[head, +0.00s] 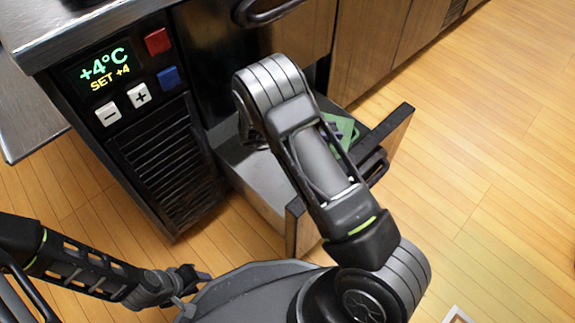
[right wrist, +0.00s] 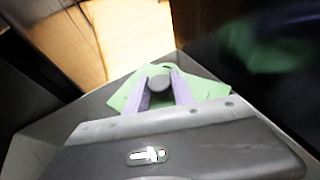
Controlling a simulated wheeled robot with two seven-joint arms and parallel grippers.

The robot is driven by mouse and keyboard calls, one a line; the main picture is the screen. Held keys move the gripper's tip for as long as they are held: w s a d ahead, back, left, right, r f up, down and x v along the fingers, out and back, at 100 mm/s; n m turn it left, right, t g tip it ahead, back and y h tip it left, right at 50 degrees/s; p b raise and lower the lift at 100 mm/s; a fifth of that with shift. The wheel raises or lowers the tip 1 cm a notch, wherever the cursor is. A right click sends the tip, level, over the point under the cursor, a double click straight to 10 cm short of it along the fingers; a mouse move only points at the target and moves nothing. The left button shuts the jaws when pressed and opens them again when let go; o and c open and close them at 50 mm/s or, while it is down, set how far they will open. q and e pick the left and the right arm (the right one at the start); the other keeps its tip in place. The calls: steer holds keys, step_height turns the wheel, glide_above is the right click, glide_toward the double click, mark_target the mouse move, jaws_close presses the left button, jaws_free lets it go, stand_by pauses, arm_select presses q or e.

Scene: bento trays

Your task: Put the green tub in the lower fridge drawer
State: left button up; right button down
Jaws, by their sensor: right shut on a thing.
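The green tub (right wrist: 213,90) is inside the open lower fridge drawer (head: 252,180), and part of its green top shows in the head view (head: 346,131). My right gripper (right wrist: 160,84) reaches down into the drawer, its purple fingers shut on the tub's dark round knob. My right arm hides most of the tub and drawer inside in the head view. I cannot tell whether the tub rests on the drawer floor. My left gripper (head: 198,277) is low at the left, away from the drawer, and too small to read its opening.
The fridge's control panel (head: 115,75) reads +4°C. A front with a dark handle (head: 268,12) is above the open drawer. Wooden cabinet fronts (head: 385,35) run to the upper right. The wood floor (head: 490,150) at right is mostly clear.

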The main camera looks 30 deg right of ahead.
steer(key=shift+f+b, duration=1.3)
steer(key=shift+f, duration=1.7)
steer(key=shift+f+b, duration=0.9)
steer(key=shift+f, duration=1.05)
steer(key=shift+r, duration=0.1)
